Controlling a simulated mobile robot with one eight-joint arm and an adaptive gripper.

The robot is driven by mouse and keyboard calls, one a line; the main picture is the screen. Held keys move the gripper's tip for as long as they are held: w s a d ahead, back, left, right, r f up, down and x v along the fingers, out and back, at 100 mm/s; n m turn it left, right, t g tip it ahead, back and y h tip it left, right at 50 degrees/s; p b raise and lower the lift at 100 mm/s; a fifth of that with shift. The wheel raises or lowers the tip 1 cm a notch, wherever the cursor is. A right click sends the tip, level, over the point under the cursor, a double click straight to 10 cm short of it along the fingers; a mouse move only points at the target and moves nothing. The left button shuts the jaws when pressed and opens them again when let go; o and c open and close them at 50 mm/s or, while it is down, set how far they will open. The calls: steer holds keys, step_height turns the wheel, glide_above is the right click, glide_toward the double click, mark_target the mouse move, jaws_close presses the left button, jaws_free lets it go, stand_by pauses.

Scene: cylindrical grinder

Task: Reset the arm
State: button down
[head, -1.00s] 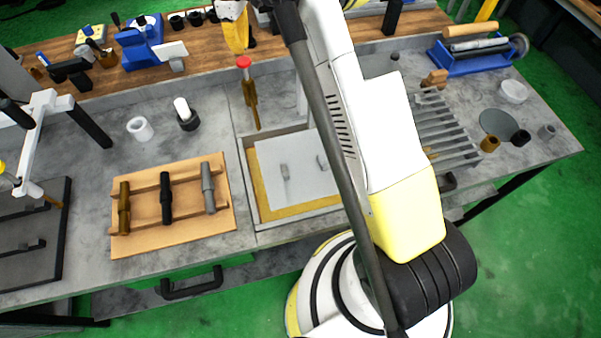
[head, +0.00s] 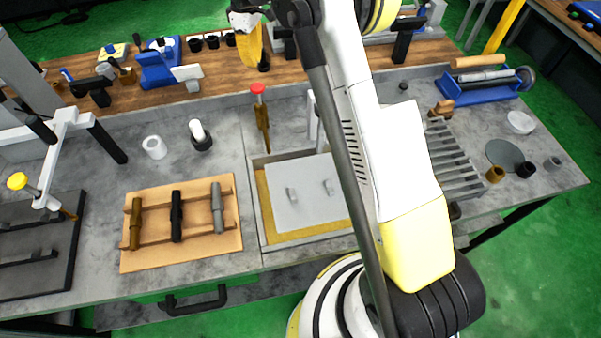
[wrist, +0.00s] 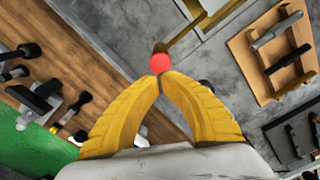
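My gripper (head: 249,47) hangs at the back of the bench in the head view, its yellow fingers pointing down. In the wrist view its two curved yellow fingers (wrist: 160,76) meet at the tips, with nothing seen between them. A red knob (head: 258,88) on a brass-coloured lever (head: 263,122) stands below the gripper. In the wrist view the red knob (wrist: 159,64) shows just beyond the fingertips. In the head view a gap separates them. My arm reaches up from the front of the bench.
A shallow tray with a grey plate (head: 303,192) lies near the lever. A wooden rack (head: 187,251) with several cylindrical parts is left of it. A wooden shelf (head: 225,66) with tools runs along the back. Slatted grey bars (head: 452,150) and a blue holder (head: 485,95) are at right.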

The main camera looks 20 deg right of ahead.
steer(key=s+r+m+t+b, duration=0.2)
steer(key=s+b, duration=0.3)
steer(key=s, duration=0.4)
steer(key=s+r+m+t+b, duration=0.25)
steer(key=s+b, duration=0.25)
steer(key=s, duration=0.4)
steer(key=s+f+m+t+b, duration=0.1)
steer(key=s+f+b, duration=0.3)
steer(key=s, duration=0.5)
steer(key=s+f+m+t+b, duration=0.1)
steer(key=s+f+m+b, duration=0.3)
steer(key=s+f, duration=0.5)
steer(key=shift+s+t, duration=0.35)
steer(key=shift+s, duration=0.1)
